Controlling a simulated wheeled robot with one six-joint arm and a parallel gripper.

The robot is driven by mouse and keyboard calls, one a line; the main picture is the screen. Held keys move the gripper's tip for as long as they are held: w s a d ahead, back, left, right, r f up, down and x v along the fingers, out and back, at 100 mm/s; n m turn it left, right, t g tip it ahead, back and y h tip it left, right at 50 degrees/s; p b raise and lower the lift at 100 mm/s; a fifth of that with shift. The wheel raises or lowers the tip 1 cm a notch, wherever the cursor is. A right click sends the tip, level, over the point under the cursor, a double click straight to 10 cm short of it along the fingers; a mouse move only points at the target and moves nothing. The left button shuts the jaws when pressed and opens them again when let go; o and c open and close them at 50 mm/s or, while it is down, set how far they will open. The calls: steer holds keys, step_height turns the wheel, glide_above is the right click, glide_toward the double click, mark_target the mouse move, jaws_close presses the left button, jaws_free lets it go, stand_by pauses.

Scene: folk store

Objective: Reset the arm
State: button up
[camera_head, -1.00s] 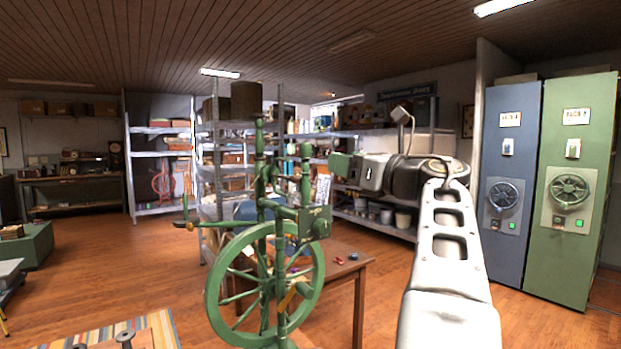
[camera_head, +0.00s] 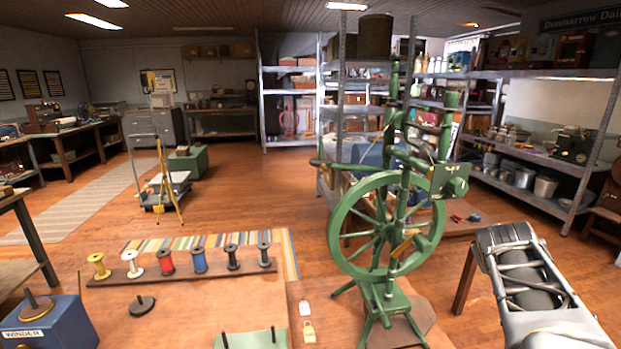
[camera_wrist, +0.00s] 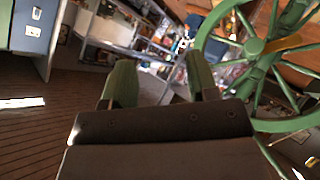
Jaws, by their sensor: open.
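My arm is at the lower right of the head view, and its end is out of that frame. In the wrist view my gripper (camera_wrist: 160,85) shows two green fingers standing apart with nothing between them. The green spinning wheel (camera_head: 385,225) stands on a wooden table in the middle right of the head view, to the left of my arm. Part of its wheel rim and spokes (camera_wrist: 255,60) shows at the right of the wrist view, close beside the fingers. I cannot tell whether they touch. The wrist view is tilted.
A row of thread spools (camera_head: 199,260) stands on the near table. A blue winder box (camera_head: 50,325) is at the lower left. Metal shelves (camera_head: 540,160) line the back and right. A yellow stand and trolley (camera_head: 165,190) are on the open floor at left.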

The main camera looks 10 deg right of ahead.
steer(key=s+a+f+g+y+p, duration=0.1)
steer(key=s+a+f+y, duration=0.1)
steer(key=a, duration=0.7)
steer(key=s+a+f+n+g+y+p, duration=0.1)
steer(key=a+f+y, duration=0.3)
steer(key=a, duration=0.6)
steer(key=s+a+f+g+y+p, duration=0.2)
steer(key=s+a+f+y+p, duration=0.1)
steer(key=a, duration=0.6)
steer(key=shift+s+a+f+n, duration=0.2)
steer(key=shift+s+f+n, duration=0.2)
steer(key=shift+s+f, duration=0.15)
